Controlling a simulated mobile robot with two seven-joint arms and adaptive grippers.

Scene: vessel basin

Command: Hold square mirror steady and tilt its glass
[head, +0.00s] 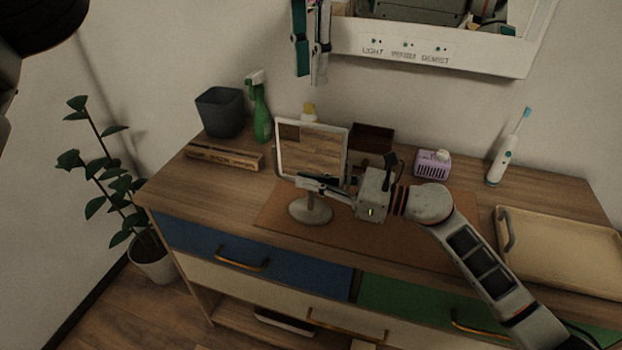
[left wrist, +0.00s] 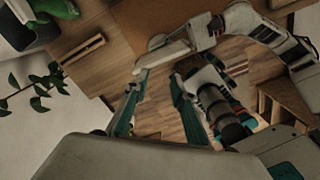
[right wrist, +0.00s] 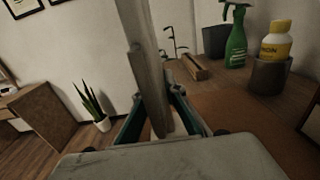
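The square mirror (head: 311,152) stands on its round grey base (head: 310,209) on a brown mat, its glass in a pale frame facing the head camera. My right gripper (head: 308,181) reaches in from the right at the mirror's lower edge. In the right wrist view, a grey upright bar (right wrist: 149,75), seemingly the mirror edge-on, runs between its fingers (right wrist: 157,97); whether they press on it is unclear. My left gripper (head: 312,75) hangs high above and behind the mirror, empty. In the left wrist view its fingers (left wrist: 158,80) are apart.
Behind the mirror are a green spray bottle (head: 260,108), a grey bin (head: 220,112) and a dark brown box (head: 372,137). A purple holder (head: 432,164), toothbrush (head: 506,150) and tray (head: 565,250) lie right. A wall cabinet (head: 440,50) is close to my left gripper.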

